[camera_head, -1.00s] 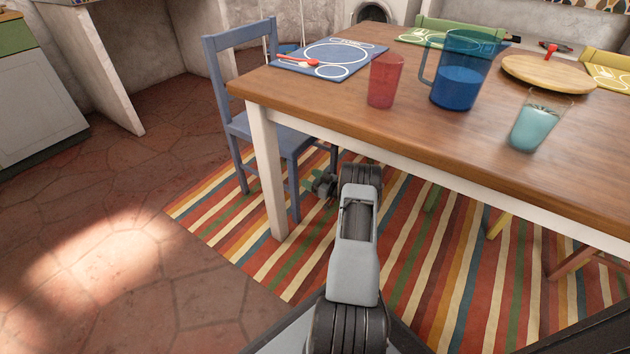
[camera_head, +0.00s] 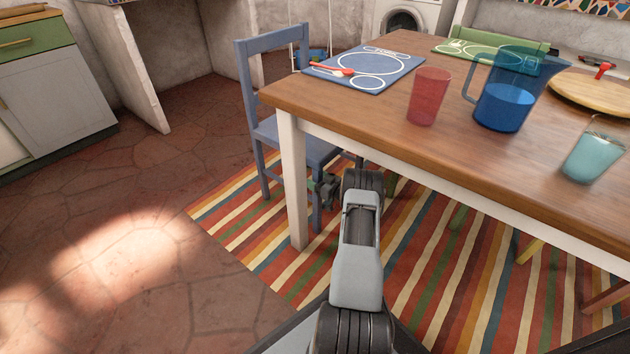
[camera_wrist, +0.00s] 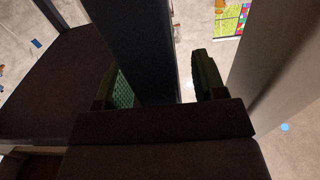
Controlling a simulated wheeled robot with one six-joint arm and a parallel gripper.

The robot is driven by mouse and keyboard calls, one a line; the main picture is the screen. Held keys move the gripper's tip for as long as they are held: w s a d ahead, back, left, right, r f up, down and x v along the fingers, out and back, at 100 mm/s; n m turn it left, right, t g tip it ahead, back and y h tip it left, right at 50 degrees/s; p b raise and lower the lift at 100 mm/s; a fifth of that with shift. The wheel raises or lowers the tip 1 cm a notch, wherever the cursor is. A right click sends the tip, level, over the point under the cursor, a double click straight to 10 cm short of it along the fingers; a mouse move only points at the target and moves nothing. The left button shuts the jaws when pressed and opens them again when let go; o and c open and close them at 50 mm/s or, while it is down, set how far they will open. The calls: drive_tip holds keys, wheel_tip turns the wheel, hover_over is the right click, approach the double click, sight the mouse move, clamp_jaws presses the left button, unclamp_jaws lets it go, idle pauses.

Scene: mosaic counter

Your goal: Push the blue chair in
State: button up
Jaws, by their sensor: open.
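The blue chair (camera_head: 275,125) stands at the table's left end, its backrest out to the left and its seat partly under the tabletop. My gripper (camera_head: 325,188) is low under the table edge, right at the chair's near front leg and below the seat. In the wrist view my gripper (camera_wrist: 160,70) is open, with a dark post, apparently the chair leg (camera_wrist: 147,45), between its fingers. Whether the fingers touch it I cannot tell. The table (camera_head: 360,120) partly covers the chair.
A white table leg (camera_head: 292,180) stands just left of my gripper. A blue placemat (camera_head: 385,85), red cup (camera_head: 428,95), blue pitcher (camera_head: 507,100) and teal glass (camera_head: 595,155) are on the table. A striped rug (camera_head: 250,240) lies below. The floor at left is clear.

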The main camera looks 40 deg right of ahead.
drive_tip(key=shift+c, duration=0.3)
clamp_jaws()
idle(0.6)
